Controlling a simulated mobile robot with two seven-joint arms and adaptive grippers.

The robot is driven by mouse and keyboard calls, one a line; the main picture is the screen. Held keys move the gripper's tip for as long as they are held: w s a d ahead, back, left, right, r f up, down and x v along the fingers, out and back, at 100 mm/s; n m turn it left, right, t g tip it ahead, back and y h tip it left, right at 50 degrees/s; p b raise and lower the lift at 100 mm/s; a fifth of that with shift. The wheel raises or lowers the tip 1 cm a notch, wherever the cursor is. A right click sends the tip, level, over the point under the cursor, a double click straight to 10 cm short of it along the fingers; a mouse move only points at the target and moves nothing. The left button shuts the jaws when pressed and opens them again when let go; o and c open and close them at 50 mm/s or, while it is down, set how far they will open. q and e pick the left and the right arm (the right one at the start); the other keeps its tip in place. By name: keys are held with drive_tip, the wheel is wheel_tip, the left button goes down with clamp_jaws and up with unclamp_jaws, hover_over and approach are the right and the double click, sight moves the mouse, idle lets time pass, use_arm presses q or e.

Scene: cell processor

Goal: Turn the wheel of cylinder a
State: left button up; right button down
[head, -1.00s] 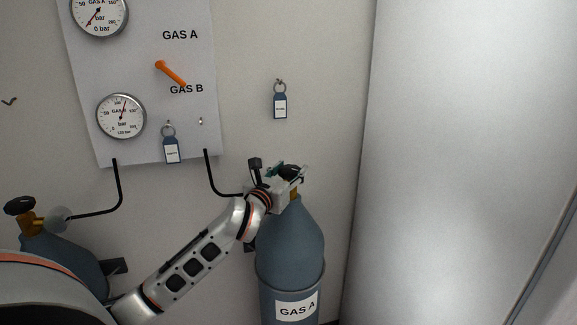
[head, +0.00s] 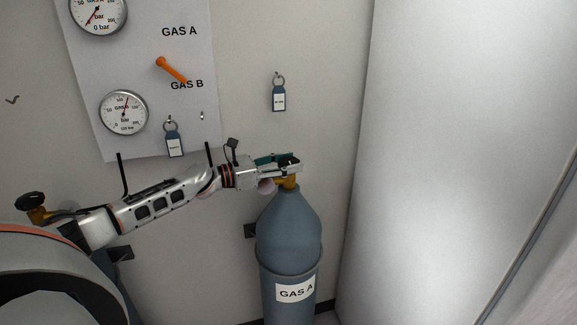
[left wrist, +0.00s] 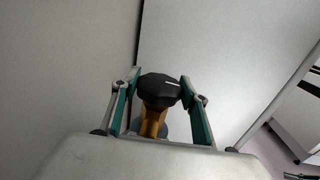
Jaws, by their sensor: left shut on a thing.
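Cylinder a (head: 288,243) is a blue-grey bottle labelled GAS A, standing upright against the wall in the head view. Its black wheel (left wrist: 160,88) sits on a brass valve (left wrist: 153,122) in the left wrist view, with a white mark on its top. The wheel also shows small in the head view (head: 289,161). My left gripper (head: 288,164) reaches in from the left at wheel height. Its two green-padded fingers, seen in the left wrist view (left wrist: 158,92), stand on either side of the wheel and are shut on it. My right gripper is not in view.
A wall panel (head: 190,130) carries gauges and an orange lever (head: 171,69) pointing to GAS B. Blue key tags hang at the panel and on the wall (head: 279,98). Another cylinder's black wheel (head: 30,201) is at the left. A pale cabinet (head: 460,130) stands at the right.

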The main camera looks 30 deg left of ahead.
use_arm(q)
drive_tip(key=shift+f+m+g+h+b, duration=0.1)
drive_tip(key=shift+m+g+h+b, duration=1.1)
drive_tip(key=shift+h+b, duration=0.25)
drive_tip(key=shift+m+g+h, duration=0.3)
drive_tip(key=shift+g+h, duration=0.05)
drive_tip(key=shift+g, duration=0.05)
drive_tip(key=shift+r, duration=0.2)
drive_tip(key=o, duration=1.1)
drive_tip(key=shift+o, duration=0.2)
drive_tip(key=shift+v, duration=3.95)
